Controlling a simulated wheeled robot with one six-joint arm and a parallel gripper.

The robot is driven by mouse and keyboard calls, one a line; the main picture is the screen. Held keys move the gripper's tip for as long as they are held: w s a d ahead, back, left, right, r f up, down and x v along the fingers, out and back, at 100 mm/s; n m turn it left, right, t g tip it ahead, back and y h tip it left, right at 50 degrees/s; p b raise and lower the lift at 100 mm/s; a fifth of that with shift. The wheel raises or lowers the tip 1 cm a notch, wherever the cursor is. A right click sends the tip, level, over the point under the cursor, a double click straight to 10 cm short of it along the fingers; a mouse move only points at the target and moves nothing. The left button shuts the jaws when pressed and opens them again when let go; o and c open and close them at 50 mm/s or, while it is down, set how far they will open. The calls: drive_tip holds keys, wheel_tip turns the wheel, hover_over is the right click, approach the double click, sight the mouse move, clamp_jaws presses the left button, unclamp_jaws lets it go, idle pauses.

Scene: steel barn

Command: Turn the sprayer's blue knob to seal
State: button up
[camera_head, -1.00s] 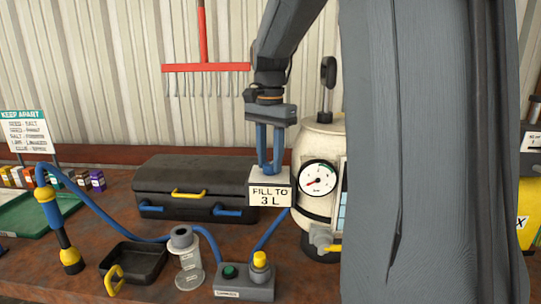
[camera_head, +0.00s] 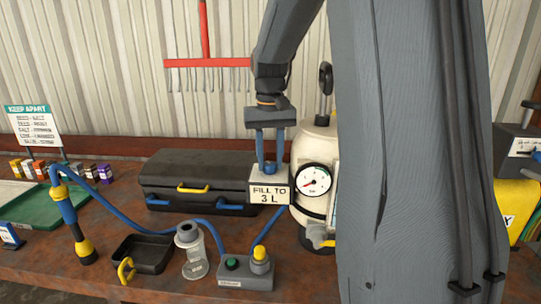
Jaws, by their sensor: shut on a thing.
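The sprayer (camera_head: 322,145) is a cream tank with a round white gauge and a dark pump handle on top. It stands upright at the back, partly hidden by my arm. My gripper (camera_head: 269,168) points down left of the tank, its blue fingers closed at the top edge of the "FILL TO 3 L" sign (camera_head: 270,194). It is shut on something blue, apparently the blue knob. The fingertips and the sign largely hide the knob, and its angle cannot be told.
A black case (camera_head: 195,179) lies left of the sign. In front are a black tray (camera_head: 155,255), a clear cylinder (camera_head: 194,255) and a grey valve box (camera_head: 246,272). A blue hose (camera_head: 125,219) loops across the bench.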

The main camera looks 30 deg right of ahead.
sight(269, 164)
drive_tip(key=shift+n, duration=0.6)
drive_tip(key=shift+n+p, duration=0.3)
drive_tip(key=o, duration=1.1)
drive_tip(key=shift+c, duration=0.2)
drive_tip(key=shift+r+b, duration=1.15)
drive_tip(key=shift+r, duration=2.8)
